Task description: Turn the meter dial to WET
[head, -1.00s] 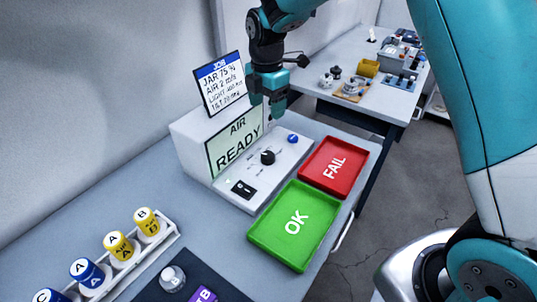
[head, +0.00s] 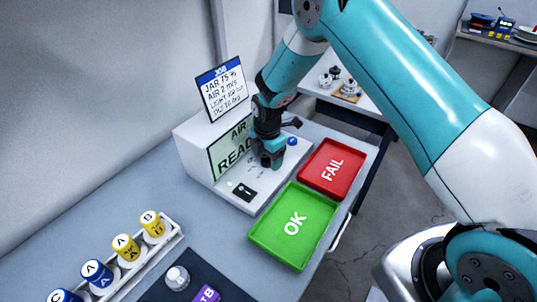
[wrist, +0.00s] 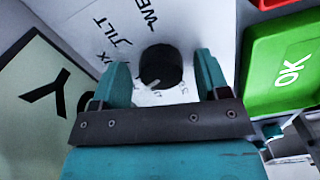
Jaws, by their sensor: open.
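The meter (head: 190,148) is a white box on the bench with a lit screen reading AIR READY, partly covered by my arm in the head view. Its black round dial (wrist: 160,64) shows in the wrist view, with a pale pointer mark towards the lower left. Printed labels around it include a partly cut WE word (wrist: 143,14), TILT and a cut UX. My gripper (wrist: 162,80) is open, one finger on each side of the dial, with gaps visible. In the head view my gripper (head: 268,158) is low over the control panel and hides the dial.
A green OK tray (head: 265,232) and a red FAIL tray (head: 352,160) lie right of the meter. A JOB sign (head: 222,88) stands on top. A black switch (head: 244,192) and blue button (head: 292,141) flank my gripper. A jar rack (head: 172,238) stands at lower left.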

